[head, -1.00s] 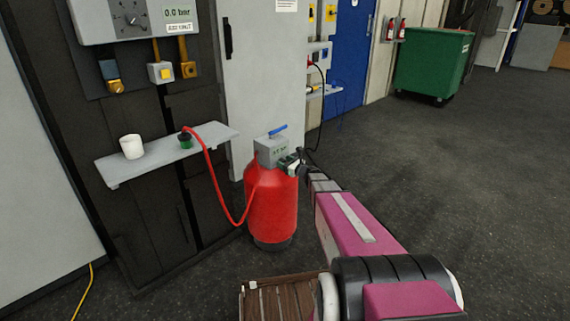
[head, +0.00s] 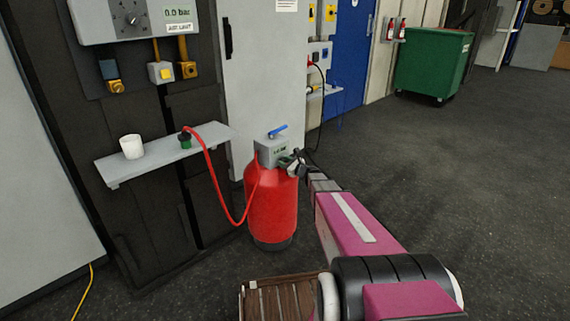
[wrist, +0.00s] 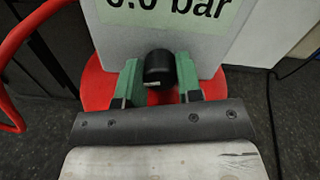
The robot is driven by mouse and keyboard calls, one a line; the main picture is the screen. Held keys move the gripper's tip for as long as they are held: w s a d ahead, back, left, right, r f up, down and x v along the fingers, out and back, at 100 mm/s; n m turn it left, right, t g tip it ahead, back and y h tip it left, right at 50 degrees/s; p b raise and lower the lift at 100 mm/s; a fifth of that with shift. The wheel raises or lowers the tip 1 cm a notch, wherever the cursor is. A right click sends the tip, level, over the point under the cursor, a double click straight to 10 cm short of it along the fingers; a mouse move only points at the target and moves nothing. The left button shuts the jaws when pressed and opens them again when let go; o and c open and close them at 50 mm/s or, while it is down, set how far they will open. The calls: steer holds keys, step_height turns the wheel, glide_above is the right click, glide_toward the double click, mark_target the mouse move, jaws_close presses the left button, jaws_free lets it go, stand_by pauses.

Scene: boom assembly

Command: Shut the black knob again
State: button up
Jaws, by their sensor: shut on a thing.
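The black knob (wrist: 160,66) sits on the front of a grey box (wrist: 112,22) in the wrist view. My gripper (wrist: 159,78) has its two green fingers on either side of the knob and is shut on it. In the head view my gripper (head: 291,165) is at the right side of the same grey box (head: 268,152), on top of a red cylinder (head: 272,212). The knob is too small to make out there. A blue lever (head: 277,131) tops the box. The box's label reads "0.0 bar" in the wrist view, its top cut off.
A red hose (head: 213,180) loops from a grey shelf (head: 130,176) to the cylinder. A white cup (head: 131,146) and a small green-black fitting (head: 186,139) are on the shelf. A green bin (head: 432,64) stands far back. Floor to the right is clear.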

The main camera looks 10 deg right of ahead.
steer(key=shift+n, duration=2.1)
steer(key=o, duration=0.9)
steer(key=shift+s, duration=0.1)
